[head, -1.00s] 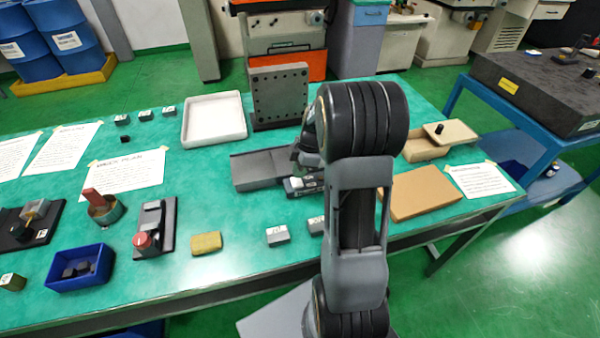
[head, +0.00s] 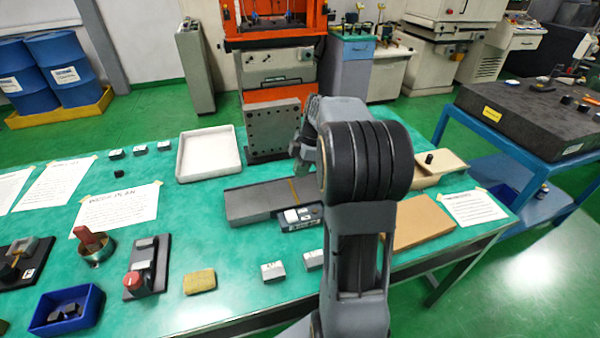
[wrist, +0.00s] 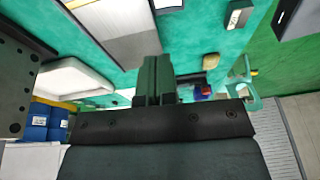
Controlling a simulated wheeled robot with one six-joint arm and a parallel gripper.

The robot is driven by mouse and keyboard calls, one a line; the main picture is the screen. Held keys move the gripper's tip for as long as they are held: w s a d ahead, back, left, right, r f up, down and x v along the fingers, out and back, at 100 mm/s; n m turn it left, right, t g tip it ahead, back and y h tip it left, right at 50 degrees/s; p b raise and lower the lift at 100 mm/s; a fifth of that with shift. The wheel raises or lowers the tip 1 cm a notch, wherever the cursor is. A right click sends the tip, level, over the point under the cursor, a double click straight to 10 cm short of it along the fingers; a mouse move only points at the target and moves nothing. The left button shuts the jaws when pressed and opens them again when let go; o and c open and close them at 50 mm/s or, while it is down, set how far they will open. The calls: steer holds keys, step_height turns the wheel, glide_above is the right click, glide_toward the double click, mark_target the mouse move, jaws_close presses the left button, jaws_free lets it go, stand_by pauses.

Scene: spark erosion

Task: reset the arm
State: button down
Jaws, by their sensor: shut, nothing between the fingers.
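My gripper shows in the wrist view (wrist: 156,82), with its two dark fingers together and nothing between them. It is above the green table (head: 200,235). In the head view my arm stands in front and hides the gripper's fingertips. The dark flat plate (head: 250,203) lies on the table below and left of my arm's end, with a small black-and-white block (head: 299,218) at its near edge. The upright grey plate with holes (head: 275,130) stands just behind.
A white tray (head: 208,177) is left of the upright plate. A brown board (head: 422,222) and a beige box (head: 440,177) are right of my arm. A blue bin (head: 42,318), a yellow block (head: 199,281) and small metal blocks (head: 273,271) lie along the front.

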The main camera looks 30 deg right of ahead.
stand_by(0.5)
steer(key=s+a+r+m+t+h+p, duration=0.1)
steer(key=s+a+r+m+t+h, duration=0.1)
steer(key=s+a+m, duration=1.2)
steer(key=shift+s+a+m+t+h, duration=0.3)
steer(key=shift+s+a+t+h, duration=0.35)
steer(key=shift+a, duration=0.55)
